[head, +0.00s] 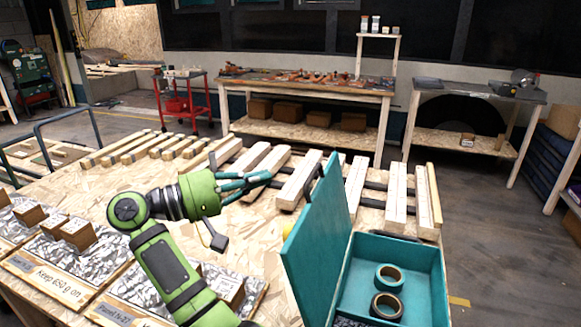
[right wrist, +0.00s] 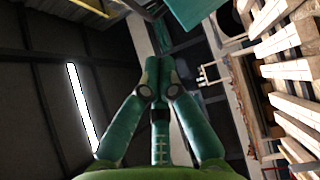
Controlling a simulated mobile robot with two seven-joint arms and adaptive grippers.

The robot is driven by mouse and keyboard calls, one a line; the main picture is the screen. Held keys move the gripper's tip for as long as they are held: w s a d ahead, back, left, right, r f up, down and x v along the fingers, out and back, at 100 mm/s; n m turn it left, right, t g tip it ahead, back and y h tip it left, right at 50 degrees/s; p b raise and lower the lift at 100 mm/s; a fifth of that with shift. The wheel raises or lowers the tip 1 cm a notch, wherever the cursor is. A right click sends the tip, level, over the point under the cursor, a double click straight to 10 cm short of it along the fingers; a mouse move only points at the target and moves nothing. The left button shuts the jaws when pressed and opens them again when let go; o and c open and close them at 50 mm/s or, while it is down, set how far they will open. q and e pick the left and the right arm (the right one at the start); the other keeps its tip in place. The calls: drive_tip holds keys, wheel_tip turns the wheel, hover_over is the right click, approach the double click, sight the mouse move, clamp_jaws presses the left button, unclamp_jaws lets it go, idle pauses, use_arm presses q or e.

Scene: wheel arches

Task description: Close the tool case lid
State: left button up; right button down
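The teal tool case (head: 432,283) stands open on the wooden worktable at the lower right of the head view. Its lid (head: 318,240) stands nearly upright along the case's left side. Two rolls of tape, one teal (head: 389,277) and one dark (head: 386,306), lie inside. My right gripper (head: 264,177) is to the left of the lid, above the table and apart from the lid. Its teal fingers meet at their tips in the right wrist view (right wrist: 158,72), with nothing seen between them. A teal panel, likely the lid, shows at that view's top (right wrist: 193,10). My left gripper is not in view.
Wooden slats (head: 300,181) lie in rows behind the lid and gripper. Small wooden blocks (head: 78,233) sit on grey-patterned trays at the left. A dark-headed tool (head: 217,240) is beside my forearm. A workbench (head: 300,85) stands behind, across the floor.

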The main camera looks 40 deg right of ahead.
drive_tip(key=s+d+p, duration=0.3)
drive_tip(key=s+d, duration=0.1)
drive_tip(key=shift+s+r, duration=0.15)
drive_tip(key=shift+r, duration=0.05)
drive_tip(key=shift+d, duration=0.1)
